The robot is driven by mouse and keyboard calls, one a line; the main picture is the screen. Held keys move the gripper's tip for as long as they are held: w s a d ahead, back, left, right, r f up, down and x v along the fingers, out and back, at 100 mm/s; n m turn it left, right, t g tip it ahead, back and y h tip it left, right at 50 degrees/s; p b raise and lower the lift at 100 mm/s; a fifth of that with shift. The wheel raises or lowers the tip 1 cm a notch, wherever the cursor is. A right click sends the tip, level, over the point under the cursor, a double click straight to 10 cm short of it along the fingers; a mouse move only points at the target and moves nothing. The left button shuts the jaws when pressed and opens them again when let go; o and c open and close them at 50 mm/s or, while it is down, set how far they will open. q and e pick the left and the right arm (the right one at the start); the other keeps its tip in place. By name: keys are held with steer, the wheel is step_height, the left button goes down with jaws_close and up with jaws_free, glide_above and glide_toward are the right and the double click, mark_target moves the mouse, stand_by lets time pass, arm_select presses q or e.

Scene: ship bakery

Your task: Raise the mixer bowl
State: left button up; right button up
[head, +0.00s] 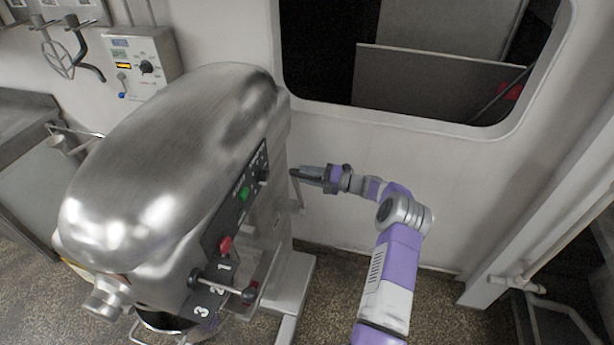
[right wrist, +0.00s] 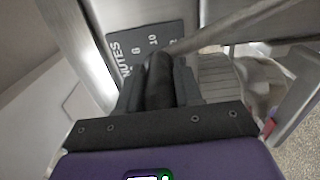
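The mixer (head: 165,150) is a large polished steel machine left of centre in the head view. Part of what looks like its bowl or bowl guard (head: 140,335) shows at the bottom edge; the rest is hidden under the mixer head. My right gripper (head: 300,174) is at the right side of the mixer's column, at the top of a thin metal lever (head: 298,192). In the right wrist view the fingers (right wrist: 160,82) are closed around a dark grip, and the metal lever rod (right wrist: 225,28) runs from it to the upper right. My left gripper is out of view.
The mixer's side panel has a green button (head: 244,193), a red button (head: 225,244) and a speed lever (head: 222,283). A wall with a window opening (head: 430,122) stands behind my right arm. A steel counter (head: 30,185) is at the left.

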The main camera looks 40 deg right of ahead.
steer(key=o, duration=0.4)
steer(key=shift+w+d+r, duration=0.2)
steer(key=shift+d+r, duration=0.1)
steer(key=shift+d, duration=0.05)
steer(key=shift+f, duration=0.1)
steer(key=shift+s, duration=0.25)
steer(key=b+v, duration=0.1)
steer(key=v, duration=0.6)
steer(key=shift+d, duration=0.1)
